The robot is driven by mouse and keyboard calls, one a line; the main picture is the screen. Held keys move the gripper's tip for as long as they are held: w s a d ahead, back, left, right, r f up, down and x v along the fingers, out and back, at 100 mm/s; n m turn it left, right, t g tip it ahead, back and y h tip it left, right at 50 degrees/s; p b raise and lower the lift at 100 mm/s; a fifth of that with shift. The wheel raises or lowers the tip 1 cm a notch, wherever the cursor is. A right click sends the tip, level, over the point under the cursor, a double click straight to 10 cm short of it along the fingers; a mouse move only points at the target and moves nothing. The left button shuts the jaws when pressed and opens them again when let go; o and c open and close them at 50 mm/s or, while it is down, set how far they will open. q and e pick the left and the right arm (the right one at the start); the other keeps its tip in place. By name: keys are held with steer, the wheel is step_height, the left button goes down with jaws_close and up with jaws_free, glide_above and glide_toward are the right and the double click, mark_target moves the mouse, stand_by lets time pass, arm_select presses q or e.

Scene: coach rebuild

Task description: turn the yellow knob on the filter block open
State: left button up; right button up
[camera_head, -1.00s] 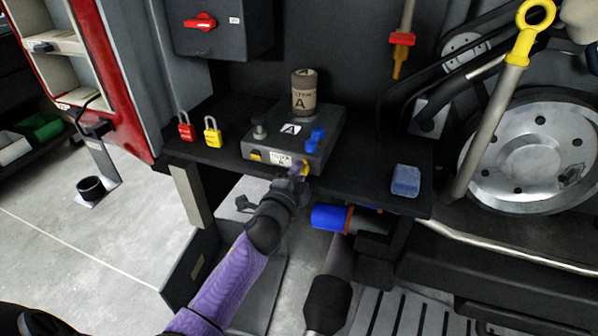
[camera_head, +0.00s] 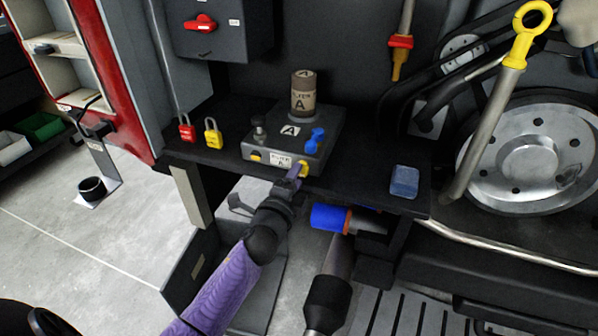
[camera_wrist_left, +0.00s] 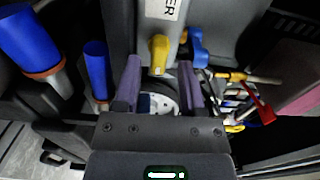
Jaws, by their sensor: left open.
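The filter block (camera_head: 262,143) is a grey box on the dark shelf, with a brown canister (camera_head: 304,92) marked A on top. Its yellow knob (camera_head: 304,168) is at the right end of the front face. My left gripper (camera_head: 292,178) is just in front of the knob, its purple fingers pointing at it and partly covering it. In the left wrist view the gripper (camera_wrist_left: 160,78) is open and empty between its fingers, and the knob (camera_wrist_left: 158,52) lies beyond the tips, roughly centred between them. It looks apart from both fingers. My right gripper is not in view.
A blue lever (camera_head: 315,140) sits on the block above the knob. Red (camera_head: 187,131) and yellow (camera_head: 213,137) padlocks stand left of the block. A blue block (camera_head: 404,181) lies on the shelf at right. A blue coupling (camera_head: 329,217) is below the shelf edge, close to my gripper.

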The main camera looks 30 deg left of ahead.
arm_select(q)
steer(key=p+v, duration=0.1)
steer(key=v, duration=0.6)
steer(key=shift+s, duration=0.15)
